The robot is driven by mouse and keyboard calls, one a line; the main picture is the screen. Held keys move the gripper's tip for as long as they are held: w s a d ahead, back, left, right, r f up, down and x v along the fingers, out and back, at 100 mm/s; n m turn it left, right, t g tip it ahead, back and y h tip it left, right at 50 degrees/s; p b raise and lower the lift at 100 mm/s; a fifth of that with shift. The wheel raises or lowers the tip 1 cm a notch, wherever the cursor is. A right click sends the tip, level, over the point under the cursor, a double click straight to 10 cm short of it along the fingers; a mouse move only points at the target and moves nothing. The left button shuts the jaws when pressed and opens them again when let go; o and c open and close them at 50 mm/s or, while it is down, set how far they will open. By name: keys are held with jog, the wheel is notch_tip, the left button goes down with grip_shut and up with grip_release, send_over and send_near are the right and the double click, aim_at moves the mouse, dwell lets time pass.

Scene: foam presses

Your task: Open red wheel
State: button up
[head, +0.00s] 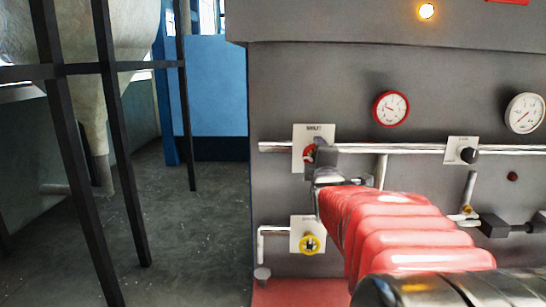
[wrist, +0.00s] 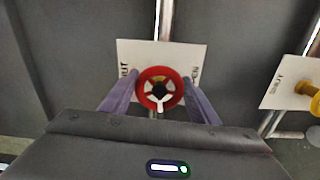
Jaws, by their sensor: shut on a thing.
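The red wheel (wrist: 148,97) sits on a white plate with partly readable lettering, in front of a metal pipe. In the wrist view it lies between the two fingers of my gripper (wrist: 160,100), one at each side of the rim. In the head view the red wheel (head: 309,153) is mostly hidden behind my gripper (head: 318,158), and only its left edge shows. My gripper is shut on the wheel. My red-sleeved arm reaches to it from the lower right.
A yellow wheel (head: 309,244) on its own plate is below the red one. A black knob (head: 469,155) is on the pipe to the right. A red-rimmed gauge (head: 391,109) and a white gauge (head: 524,113) are above. Open floor (head: 190,230) lies left of the panel.

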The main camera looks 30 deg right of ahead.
jog(key=shift+f+n, duration=0.2)
jog(key=shift+n, duration=2.1)
jog(key=shift+a, duration=0.1)
jog(key=o, duration=1.1)
jog(key=shift+r, duration=0.15)
jog(key=shift+c, duration=0.2)
